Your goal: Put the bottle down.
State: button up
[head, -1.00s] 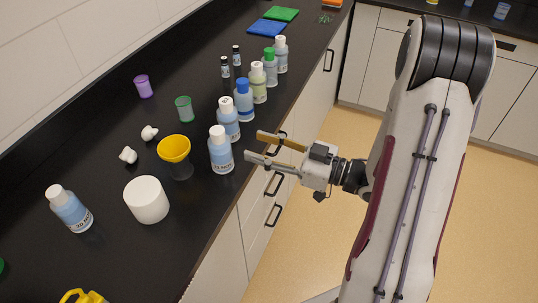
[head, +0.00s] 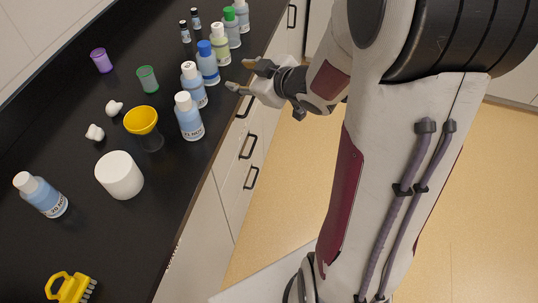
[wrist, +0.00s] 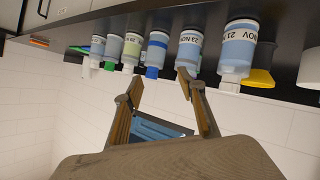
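My gripper (head: 241,77) is open and empty, just off the front edge of the bench, its fingers pointing at the row of bottles. The blue-capped bottle (head: 208,66) stands upright ahead of it, apart from the fingers. In the wrist view, which is upside down, this bottle (wrist: 156,50) appears beyond the gap between the fingertips (wrist: 160,86). Nearer white-capped bottles stand beside it: one labelled 23 NOV (wrist: 189,46) and one labelled 21 NOV (wrist: 238,47). Farther along stand a yellow-green bottle (head: 220,46), a green-capped bottle (head: 232,29) and a white-capped bottle (head: 242,14).

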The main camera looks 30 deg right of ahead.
jog(key=s+d+r+m+g+h, duration=0.25)
jog(key=s+r+m+h, duration=0.35)
jog(key=s, duration=0.4)
jog(key=s+a+g+y, duration=0.1)
jog(key=s+a+g, duration=0.1)
jog(key=s+a, duration=0.3)
jog(key=s+a+m+g+y, duration=0.1)
jog(key=s+a, duration=0.5)
jog(key=s, duration=0.7)
jog(key=shift+g+y, duration=0.65)
jog(key=shift+y, duration=0.15)
jog(key=shift+r, duration=0.1)
jog(key=shift+o, duration=0.7)
jog(key=shift+a, duration=0.1)
